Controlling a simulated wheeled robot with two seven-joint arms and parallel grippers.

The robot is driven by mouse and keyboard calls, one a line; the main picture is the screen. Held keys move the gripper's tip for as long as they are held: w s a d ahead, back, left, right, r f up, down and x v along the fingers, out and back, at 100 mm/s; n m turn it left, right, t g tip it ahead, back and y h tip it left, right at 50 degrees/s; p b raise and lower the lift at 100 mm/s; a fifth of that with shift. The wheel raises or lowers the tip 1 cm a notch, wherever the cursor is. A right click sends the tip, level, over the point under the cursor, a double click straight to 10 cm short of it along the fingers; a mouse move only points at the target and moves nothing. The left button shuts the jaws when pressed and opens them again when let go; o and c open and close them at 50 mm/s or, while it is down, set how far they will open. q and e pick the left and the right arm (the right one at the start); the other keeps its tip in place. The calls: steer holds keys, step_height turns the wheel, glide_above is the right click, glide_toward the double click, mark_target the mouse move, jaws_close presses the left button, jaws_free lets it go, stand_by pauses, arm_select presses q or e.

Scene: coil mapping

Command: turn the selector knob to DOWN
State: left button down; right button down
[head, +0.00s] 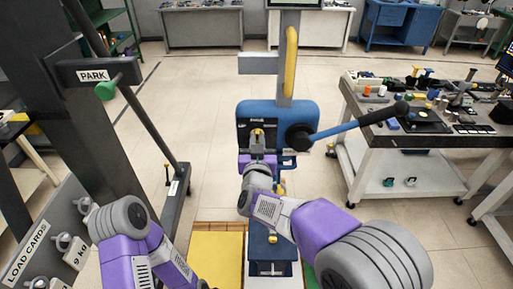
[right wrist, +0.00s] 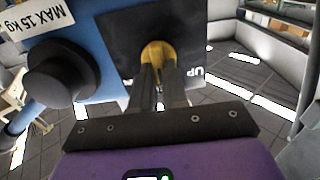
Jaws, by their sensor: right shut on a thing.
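The selector knob is yellow and sits on a dark plate on the front of a blue housing (head: 279,112). In the right wrist view the knob (right wrist: 158,52) is between the fingertips of my right gripper (right wrist: 158,75), which is shut on it. In the head view the right gripper (head: 257,146) reaches the plate from below, and only a bit of the yellow knob (head: 258,132) shows. An UP mark (right wrist: 191,77) is on the plate near the fingers. No DOWN mark is readable. My left arm shows at lower left, but its gripper is out of view.
A black hub (head: 299,137) with a blue lever sticks out right of the plate. A workbench with small parts (head: 430,122) stands at right. A PARK post (head: 95,75) and load-card board (head: 45,250) stand at left.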

steer(key=shift+d+f+m+b, duration=0.1)
steer(key=shift+d+m+b, duration=0.05)
steer(key=shift+m+b, duration=1.6)
steer(key=shift+d+f+m+b, duration=0.1)
steer(key=shift+m+b, duration=1.15)
steer(key=shift+m, duration=1)
steer(key=shift+r, duration=0.1)
steer(key=c, duration=1.1)
jaws_free()
steer(key=shift+c, duration=0.2)
steer(key=shift+s, duration=0.1)
steer(key=s, duration=0.7)
steer(key=shift+s, duration=0.2)
